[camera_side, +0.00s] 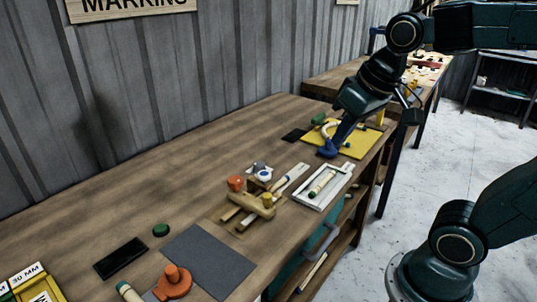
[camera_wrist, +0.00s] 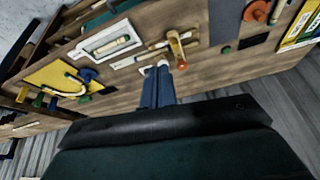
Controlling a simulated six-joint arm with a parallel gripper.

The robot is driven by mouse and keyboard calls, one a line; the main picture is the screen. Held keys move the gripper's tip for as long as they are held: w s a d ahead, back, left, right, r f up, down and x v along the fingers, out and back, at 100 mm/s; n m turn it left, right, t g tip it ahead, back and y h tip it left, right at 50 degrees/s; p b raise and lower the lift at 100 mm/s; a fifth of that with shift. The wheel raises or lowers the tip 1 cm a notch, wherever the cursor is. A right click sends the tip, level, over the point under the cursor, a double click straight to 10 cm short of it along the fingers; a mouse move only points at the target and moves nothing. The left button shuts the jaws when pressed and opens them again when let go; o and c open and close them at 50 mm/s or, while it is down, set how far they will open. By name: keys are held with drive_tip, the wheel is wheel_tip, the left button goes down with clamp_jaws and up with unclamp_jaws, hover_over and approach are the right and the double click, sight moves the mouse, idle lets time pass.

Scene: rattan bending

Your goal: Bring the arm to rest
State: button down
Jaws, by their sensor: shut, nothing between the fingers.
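My gripper (camera_side: 342,132) hangs over the far right part of the workbench in the side view, in front of the yellow board. Its two blue fingers also show in the wrist view (camera_wrist: 158,72); they are together and hold nothing. The yellow board (camera_side: 355,146) carries a pale curved rattan piece (camera_wrist: 74,80), a blue part (camera_side: 328,151) and green and yellow parts. In the side view my fingers overlap the board, so I cannot tell their height above it; in the wrist view the board lies left of the fingers.
A white tray (camera_side: 318,201) with a pale stick lies nearer on the bench. A grey mat (camera_side: 208,262), orange holder (camera_side: 173,284), black pad (camera_side: 120,258) and yellow box (camera_side: 50,290) are farther left. The bench's back left is bare.

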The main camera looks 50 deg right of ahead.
drive_tip(key=s+a+f+n+t, duration=0.1)
drive_tip(key=s+f, duration=0.1)
drive_tip(key=s, duration=0.4)
drive_tip(key=shift+a+n, duration=0.4)
